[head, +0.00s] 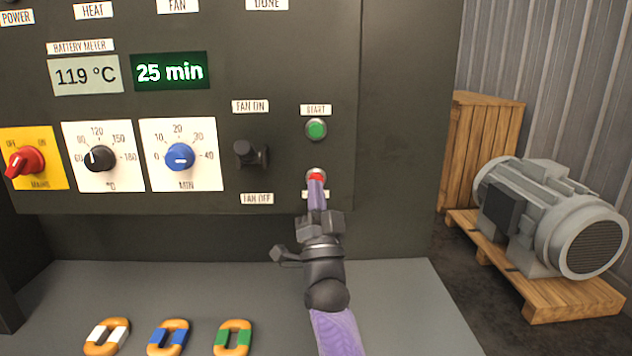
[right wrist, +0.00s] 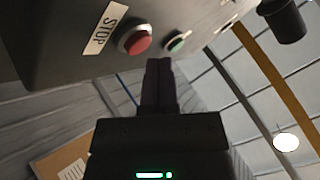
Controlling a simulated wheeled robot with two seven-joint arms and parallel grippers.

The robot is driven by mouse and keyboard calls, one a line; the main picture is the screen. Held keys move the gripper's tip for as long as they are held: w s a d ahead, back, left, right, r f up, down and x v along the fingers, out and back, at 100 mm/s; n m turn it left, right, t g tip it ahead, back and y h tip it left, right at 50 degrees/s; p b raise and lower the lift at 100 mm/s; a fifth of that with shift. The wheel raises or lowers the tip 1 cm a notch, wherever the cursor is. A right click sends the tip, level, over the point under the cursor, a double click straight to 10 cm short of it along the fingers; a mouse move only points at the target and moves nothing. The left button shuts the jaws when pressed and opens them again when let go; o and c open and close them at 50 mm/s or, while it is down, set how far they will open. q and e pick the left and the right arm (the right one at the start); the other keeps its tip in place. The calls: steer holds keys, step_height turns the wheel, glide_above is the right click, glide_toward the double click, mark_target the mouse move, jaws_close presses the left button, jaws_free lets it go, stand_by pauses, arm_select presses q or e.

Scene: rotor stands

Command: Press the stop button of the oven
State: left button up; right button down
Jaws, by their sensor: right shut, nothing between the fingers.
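The red stop button (head: 316,176) sits low on the right of the dark oven panel, below the green start button (head: 316,129). My right gripper (head: 317,190) is shut and empty, its purple fingers pointing at the panel and covering the lower part of the red button and most of its label. In the right wrist view the red button (right wrist: 137,41), beside its STOP label (right wrist: 96,28), shows just left of the shut fingertips (right wrist: 158,62). I cannot tell whether the fingertips touch it. My left gripper is not in view.
The black fan switch (head: 250,153) sticks out left of the buttons. Farther left are a blue minute dial (head: 180,157), a black temperature dial (head: 99,158) and a red mains switch (head: 25,161). Several orange rings lie on the grey shelf (head: 400,300). A motor (head: 550,215) stands right on a pallet.

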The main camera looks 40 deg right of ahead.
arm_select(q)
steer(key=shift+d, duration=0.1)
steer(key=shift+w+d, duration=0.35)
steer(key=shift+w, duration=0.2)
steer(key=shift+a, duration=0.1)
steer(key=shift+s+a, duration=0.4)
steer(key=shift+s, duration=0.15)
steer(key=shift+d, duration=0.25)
